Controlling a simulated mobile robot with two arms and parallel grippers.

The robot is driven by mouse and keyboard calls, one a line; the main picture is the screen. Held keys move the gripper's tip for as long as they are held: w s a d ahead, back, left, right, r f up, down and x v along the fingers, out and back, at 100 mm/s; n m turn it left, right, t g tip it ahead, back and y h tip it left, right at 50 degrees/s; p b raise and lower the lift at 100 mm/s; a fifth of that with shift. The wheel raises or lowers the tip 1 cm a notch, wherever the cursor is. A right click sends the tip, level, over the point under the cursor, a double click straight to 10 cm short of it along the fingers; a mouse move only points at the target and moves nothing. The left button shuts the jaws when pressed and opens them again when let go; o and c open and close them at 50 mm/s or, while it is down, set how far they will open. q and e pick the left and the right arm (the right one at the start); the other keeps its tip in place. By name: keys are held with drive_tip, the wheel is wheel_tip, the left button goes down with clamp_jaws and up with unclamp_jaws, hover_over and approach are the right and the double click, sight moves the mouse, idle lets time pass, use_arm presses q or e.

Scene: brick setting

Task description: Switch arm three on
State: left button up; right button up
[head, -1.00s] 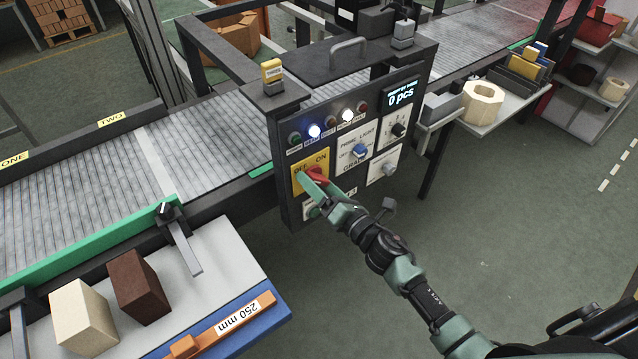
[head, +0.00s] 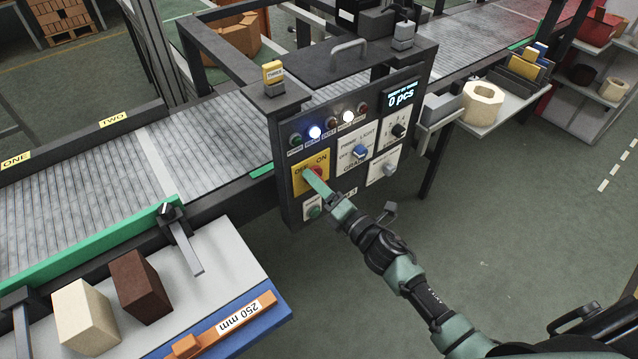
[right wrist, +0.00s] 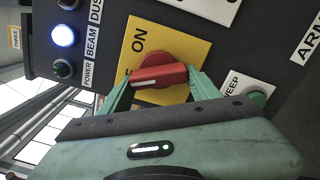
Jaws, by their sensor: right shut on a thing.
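The control panel (head: 290,185) carries a yellow OFF/ON plate (head: 298,182) with a red rotary switch (right wrist: 160,74). My right gripper (head: 313,175) is at this switch; in the right wrist view its two green fingers (right wrist: 155,85) close on the red handle from both sides. The white mark on the handle points left in that view, while the ON word stands above it. A partly cut-off ARM label (right wrist: 309,40) shows at the right wrist view's right edge. My left gripper is not in view.
A green sweep button (head: 313,212) sits just below the yellow plate. The blue beam light (head: 315,132) and a white light (head: 348,117) glow. A blue knob (head: 359,152) and black knob (head: 398,130) are to the right. The display (head: 400,95) reads 0 pcs.

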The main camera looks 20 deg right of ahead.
drive_tip(key=m, duration=0.3)
drive_tip(key=shift+r+m+p, duration=0.2)
drive_tip(key=shift+m+p, duration=0.2)
drive_tip(key=m+p, duration=0.1)
drive_tip(key=m, duration=0.2)
drive_tip(key=shift+r+m, duration=0.1)
drive_tip(key=shift+m, duration=0.2)
drive_tip(key=m+p, duration=0.1)
drive_tip(key=m, duration=0.2)
drive_tip(key=shift+r+m, duration=0.1)
drive_tip(key=shift+m, duration=0.2)
drive_tip(key=shift+m+p, duration=0.4)
drive_tip(key=shift+m, duration=1.3)
drive_tip(key=o, duration=1.4)
drive_tip(key=shift+d, duration=0.1)
